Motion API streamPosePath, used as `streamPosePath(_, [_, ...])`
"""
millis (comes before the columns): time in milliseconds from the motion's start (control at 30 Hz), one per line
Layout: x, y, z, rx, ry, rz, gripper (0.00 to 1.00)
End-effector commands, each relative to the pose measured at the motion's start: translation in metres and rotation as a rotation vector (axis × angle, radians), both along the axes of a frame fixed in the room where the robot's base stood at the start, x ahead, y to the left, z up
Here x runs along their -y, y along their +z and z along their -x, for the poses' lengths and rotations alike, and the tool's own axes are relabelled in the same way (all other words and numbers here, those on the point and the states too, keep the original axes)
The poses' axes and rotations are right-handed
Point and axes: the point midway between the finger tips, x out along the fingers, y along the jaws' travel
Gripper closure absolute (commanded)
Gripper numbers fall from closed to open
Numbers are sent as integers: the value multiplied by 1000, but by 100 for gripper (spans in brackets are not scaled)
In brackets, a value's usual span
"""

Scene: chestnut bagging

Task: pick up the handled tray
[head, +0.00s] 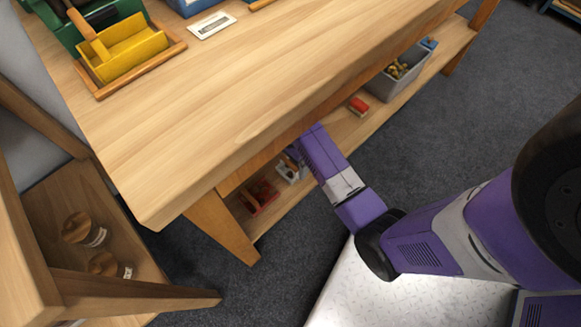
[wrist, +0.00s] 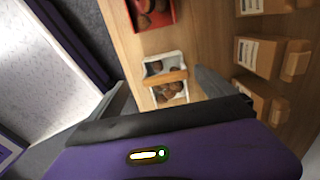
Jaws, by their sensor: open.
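A small white tray with a wooden handle bar across it (wrist: 152,68) holds several brown chestnuts. It stands on the wooden lower shelf and shows in the middle of the wrist view. In the head view the tray (head: 287,172) is small and partly hidden by my arm, under the workbench. My gripper (wrist: 162,80) is open, with one dark finger to the left of the tray and one to its right. The fingers look apart from the tray; how high they are above it I cannot tell. In the head view the gripper is mostly hidden by the bench edge.
A red container (wrist: 171,12) with brown contents stands beside the tray. Several cardboard boxes (wrist: 258,57) line the right of the wrist view. The workbench top (head: 250,90) overhangs the shelf. A grey bin (head: 408,78) and a small red item (head: 358,105) sit farther along the shelf.

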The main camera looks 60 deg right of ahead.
Motion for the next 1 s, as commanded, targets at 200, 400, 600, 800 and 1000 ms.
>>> streamPosePath(200, [1,-23,0,-1,0,0,5])
streamPosePath(400, [6,-45,-4,-1,1,0,5])
streamPosePath(600, [9,-70,-5,0,1,0,5])
streamPosePath(800, [9,-71,-5,1,2,0,5])
streamPosePath(1000, [8,-71,-5,0,2,0,33])
